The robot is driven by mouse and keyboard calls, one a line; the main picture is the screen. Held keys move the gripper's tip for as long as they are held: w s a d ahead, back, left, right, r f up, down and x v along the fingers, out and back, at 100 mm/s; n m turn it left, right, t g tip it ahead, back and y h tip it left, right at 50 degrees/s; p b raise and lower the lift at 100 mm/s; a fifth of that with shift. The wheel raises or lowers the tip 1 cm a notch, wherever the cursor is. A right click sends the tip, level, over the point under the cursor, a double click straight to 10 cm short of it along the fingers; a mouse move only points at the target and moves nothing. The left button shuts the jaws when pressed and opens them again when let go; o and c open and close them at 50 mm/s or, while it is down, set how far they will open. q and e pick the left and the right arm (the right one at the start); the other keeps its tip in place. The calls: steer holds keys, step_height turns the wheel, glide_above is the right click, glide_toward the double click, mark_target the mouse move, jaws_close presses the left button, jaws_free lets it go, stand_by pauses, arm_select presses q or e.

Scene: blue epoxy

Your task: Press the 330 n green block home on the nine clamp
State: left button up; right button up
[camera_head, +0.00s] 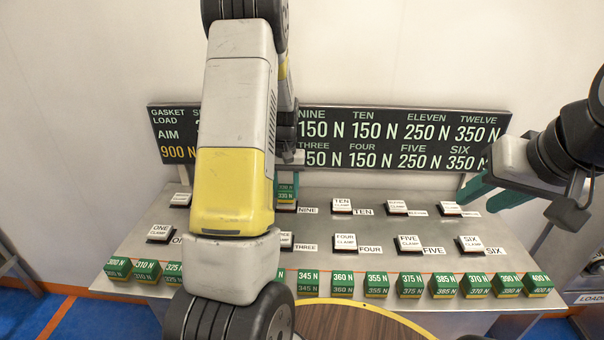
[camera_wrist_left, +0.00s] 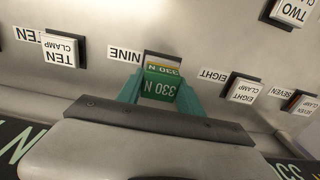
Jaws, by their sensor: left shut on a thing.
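The green 330 N block (camera_wrist_left: 160,86) with a yellow band is held between my left gripper's two teal fingers (camera_wrist_left: 160,95) in the left wrist view. In the head view the block (camera_head: 286,193) is partly hidden by my left arm, with my left gripper (camera_head: 287,178) above it. The block is at the nine clamp (camera_wrist_left: 164,58), whose dark base shows at the block's far edge, beside the NINE label (camera_wrist_left: 125,54). I cannot tell whether the block is fully seated. My right gripper (camera_head: 486,193) appears open and empty over the panel's right end, near the twelve clamp.
Neighbouring clamps with white caps include the ten clamp (camera_head: 342,206) and the eight clamp (camera_wrist_left: 243,91). A row of green load blocks (camera_head: 411,285) lines the panel's front edge. The gasket load board (camera_head: 400,138) stands close behind. A round table (camera_head: 370,318) is in front.

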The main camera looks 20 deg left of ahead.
arm_select(q)
steer(key=shift+f, duration=0.65)
steer(key=o, duration=1.5)
